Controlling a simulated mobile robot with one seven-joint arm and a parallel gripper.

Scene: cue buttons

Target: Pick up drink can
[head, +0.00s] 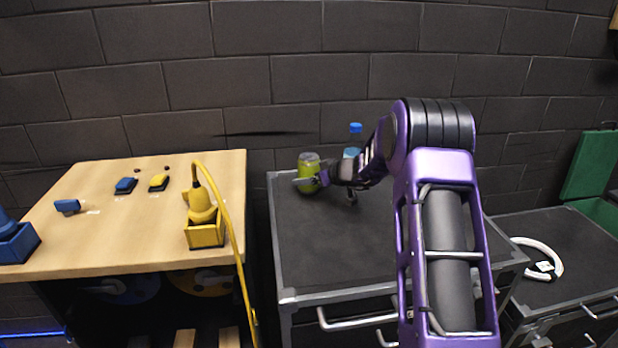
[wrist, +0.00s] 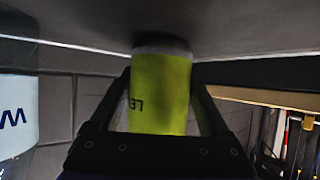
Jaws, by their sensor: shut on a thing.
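A green drink can (head: 308,173) with a pale end stands upright at the far left of the dark-topped metal cabinet (head: 335,250). In the wrist view the can (wrist: 160,95) fills the middle, with dark lettering on its side. My gripper (head: 312,180) reaches it from the right, and its fingers lie on both sides of the can. My gripper also shows in the wrist view (wrist: 160,115), shut on the can. Whether the can touches the cabinet top is hard to tell.
A clear bottle with a blue cap (head: 355,129) stands just right of the can, partly behind my arm. A block wall runs close behind. The cabinet's front top is clear.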

